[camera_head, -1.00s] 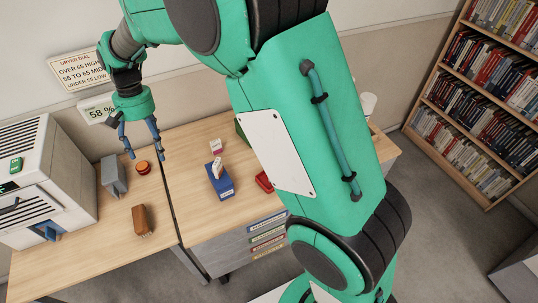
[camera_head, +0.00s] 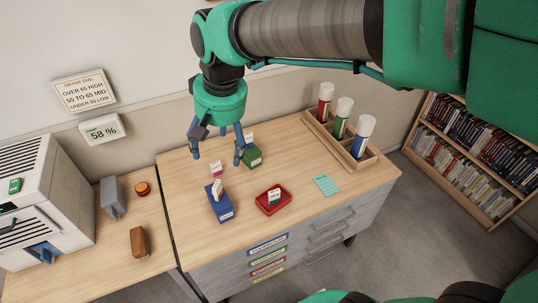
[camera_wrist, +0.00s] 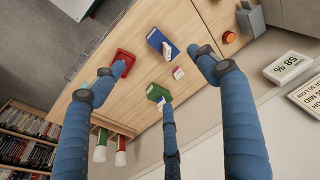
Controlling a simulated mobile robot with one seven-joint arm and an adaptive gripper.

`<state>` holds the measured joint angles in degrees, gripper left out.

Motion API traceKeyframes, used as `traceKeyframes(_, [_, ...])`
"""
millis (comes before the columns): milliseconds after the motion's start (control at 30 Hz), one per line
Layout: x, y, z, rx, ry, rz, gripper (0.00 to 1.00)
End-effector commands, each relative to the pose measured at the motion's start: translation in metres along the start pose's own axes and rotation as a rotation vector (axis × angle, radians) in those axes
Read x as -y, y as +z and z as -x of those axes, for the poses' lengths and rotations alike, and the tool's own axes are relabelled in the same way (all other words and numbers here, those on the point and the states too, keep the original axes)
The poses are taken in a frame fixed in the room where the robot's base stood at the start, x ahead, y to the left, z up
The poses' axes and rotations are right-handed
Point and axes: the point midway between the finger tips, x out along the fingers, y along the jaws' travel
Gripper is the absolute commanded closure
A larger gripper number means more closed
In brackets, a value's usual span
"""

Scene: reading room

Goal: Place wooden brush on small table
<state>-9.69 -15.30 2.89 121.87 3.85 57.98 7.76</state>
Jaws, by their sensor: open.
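The wooden brush (camera_head: 139,242) is brown with pale bristles. It sits near the front right of the left table (camera_head: 88,270), beside the white machine, in the head view. I cannot tell which surface is the small table. My gripper (camera_head: 218,158) is open and empty above the back left of the drawer desk (camera_head: 300,150), to the right of the brush and well away from it. In the wrist view, my spread blue fingers (camera_wrist: 160,72) have nothing between them that they touch. The brush does not show in the wrist view.
The desk holds a blue box (camera_head: 220,205), a green box (camera_head: 248,155), a red tray (camera_head: 273,200), a teal card (camera_head: 326,184) and a wooden rack (camera_head: 350,160) of tubes. A grey block (camera_head: 112,198) and orange button (camera_head: 142,188) stand behind the brush.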

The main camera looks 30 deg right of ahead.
Motion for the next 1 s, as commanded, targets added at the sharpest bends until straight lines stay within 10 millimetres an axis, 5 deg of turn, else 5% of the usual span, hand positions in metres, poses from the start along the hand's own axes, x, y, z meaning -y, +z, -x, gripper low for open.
traceKeyframes(300, [-0.044, 0.063, 0.030, -0.120, 0.026, 0.005, 0.26])
traceKeyframes(600, [-0.075, 0.122, 0.040, -0.222, 0.062, 0.011, 0.26])
traceKeyframes(1000, [-0.092, 0.157, 0.037, -0.283, 0.092, 0.018, 0.26])
